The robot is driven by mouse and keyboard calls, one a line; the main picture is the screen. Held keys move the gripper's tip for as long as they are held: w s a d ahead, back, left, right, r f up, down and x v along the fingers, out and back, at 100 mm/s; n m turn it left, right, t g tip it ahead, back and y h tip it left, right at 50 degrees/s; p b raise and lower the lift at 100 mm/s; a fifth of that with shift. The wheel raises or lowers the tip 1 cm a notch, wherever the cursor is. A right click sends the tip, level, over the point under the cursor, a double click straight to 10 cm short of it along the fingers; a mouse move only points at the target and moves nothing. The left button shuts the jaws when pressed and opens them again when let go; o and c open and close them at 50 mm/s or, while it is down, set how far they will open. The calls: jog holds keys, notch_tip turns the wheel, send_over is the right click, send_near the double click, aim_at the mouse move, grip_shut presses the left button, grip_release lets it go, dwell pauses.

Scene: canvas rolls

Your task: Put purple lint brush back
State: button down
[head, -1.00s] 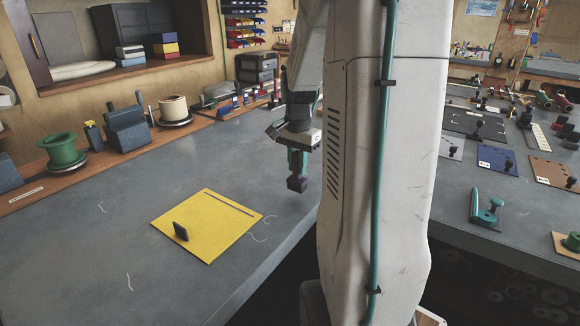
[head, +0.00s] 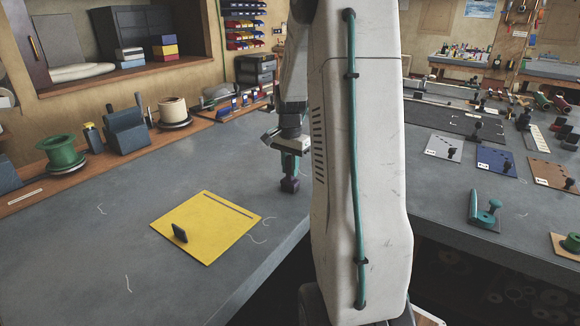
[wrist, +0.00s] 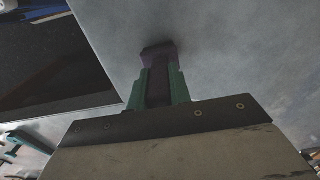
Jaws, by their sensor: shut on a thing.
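The purple lint brush (head: 289,184) is held in my gripper (head: 290,171), close above or touching the grey bench near its right edge; I cannot tell which. In the wrist view the dark purple brush (wrist: 157,75) stands between the two green fingers of my gripper (wrist: 160,85), which are shut on it. Its end points away from the gripper toward the grey surface.
A yellow board (head: 208,228) with a small dark block (head: 180,233) lies on the grey bench (head: 90,260). A green spool (head: 60,153) and a cream spool (head: 173,110) stand on the back ledge. Bare bench surrounds the board. Another bench (head: 445,190) holds several coloured boards.

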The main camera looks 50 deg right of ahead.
jog(key=shift+f, duration=0.15)
jog(key=c, duration=1.3)
grip_release()
